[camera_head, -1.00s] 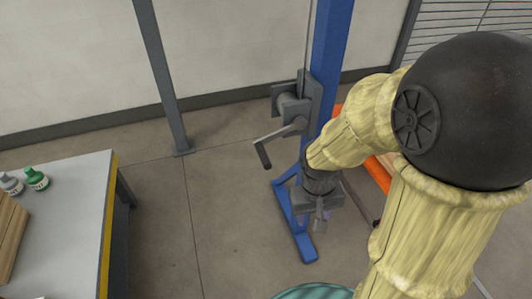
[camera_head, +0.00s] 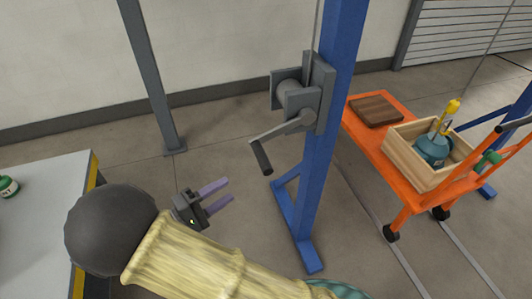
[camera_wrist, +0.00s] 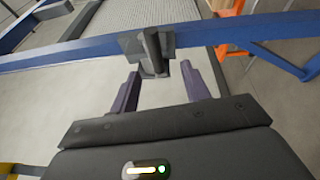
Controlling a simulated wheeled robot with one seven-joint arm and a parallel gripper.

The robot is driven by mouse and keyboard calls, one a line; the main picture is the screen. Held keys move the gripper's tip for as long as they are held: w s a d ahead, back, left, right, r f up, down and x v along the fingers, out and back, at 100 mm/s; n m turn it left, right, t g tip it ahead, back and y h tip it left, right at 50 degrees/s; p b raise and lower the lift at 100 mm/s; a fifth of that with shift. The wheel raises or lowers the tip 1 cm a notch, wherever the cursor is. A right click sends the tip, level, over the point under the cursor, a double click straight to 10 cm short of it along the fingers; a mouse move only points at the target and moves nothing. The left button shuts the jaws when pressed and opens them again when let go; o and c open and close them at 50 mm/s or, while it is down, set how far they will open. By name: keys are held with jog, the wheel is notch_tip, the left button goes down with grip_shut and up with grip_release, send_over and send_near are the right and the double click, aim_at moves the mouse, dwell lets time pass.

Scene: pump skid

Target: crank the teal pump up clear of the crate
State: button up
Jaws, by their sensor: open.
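The grey winch (camera_head: 300,98) is fixed to the blue post (camera_head: 328,140) in the head view. Its crank handle (camera_head: 261,157) hangs down to the left of the post. The teal pump (camera_head: 433,148) sits in the wooden crate (camera_head: 412,165) on the orange cart, with a yellow hook (camera_head: 452,107) above it. My gripper (camera_head: 227,193) is open and empty, left of and below the crank handle, apart from it. In the wrist view my gripper (camera_wrist: 160,92) points toward the post, and the winch (camera_wrist: 150,50) shows just beyond the fingertips.
The orange cart (camera_head: 376,145) also carries a brown board (camera_head: 376,111). A grey table (camera_head: 45,215) with a green bottle (camera_head: 7,186) stands at left. A grey upright (camera_head: 150,75) stands behind. Floor between table and post is clear.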

jog(key=shift+s+a+t, duration=0.1)
jog(key=shift+a+t, duration=0.5)
jog(key=shift+a, duration=0.3)
jog(key=p+x, duration=0.1)
jog(key=x, duration=1.6)
jog(key=shift+d, duration=0.25)
jog(key=shift+r, duration=0.1)
grip_shut()
